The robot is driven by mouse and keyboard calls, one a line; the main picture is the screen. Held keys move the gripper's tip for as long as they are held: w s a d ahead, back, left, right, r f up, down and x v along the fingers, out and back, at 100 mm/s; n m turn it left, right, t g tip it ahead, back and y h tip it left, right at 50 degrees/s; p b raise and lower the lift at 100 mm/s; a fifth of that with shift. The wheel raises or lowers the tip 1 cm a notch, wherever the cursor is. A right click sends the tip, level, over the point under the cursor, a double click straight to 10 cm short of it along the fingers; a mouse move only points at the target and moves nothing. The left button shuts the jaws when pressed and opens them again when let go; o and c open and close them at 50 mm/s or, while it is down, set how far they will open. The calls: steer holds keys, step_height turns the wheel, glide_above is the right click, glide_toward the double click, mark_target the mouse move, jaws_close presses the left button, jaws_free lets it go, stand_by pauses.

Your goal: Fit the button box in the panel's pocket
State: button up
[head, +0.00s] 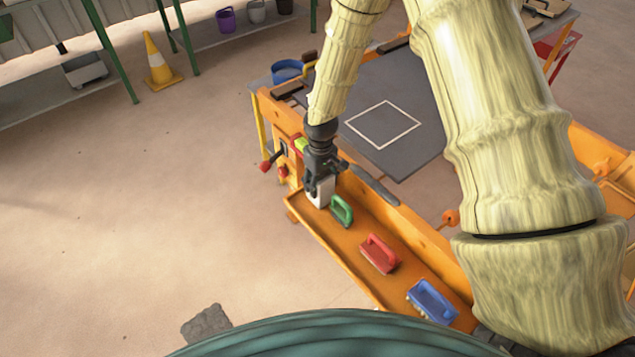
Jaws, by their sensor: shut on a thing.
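My gripper (319,187) points down at the left end of the orange press frame, above the far end of the orange tray. It is shut on a pale, whitish box (323,194), which looks like the button box. The fingers cover its upper part, and its buttons cannot be made out. The orange panel (291,164) at the frame's left end is just left of and behind my gripper. It carries a dark opening (284,148) that may be the pocket, and red parts. Whether the box touches the tray or panel is too small to tell.
A red knob (265,167) sticks out left. A dark table (370,90) with a white square lies behind. The floor at left is open.

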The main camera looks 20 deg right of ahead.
steer(key=shift+f, duration=0.1)
steer(key=o, duration=1.3)
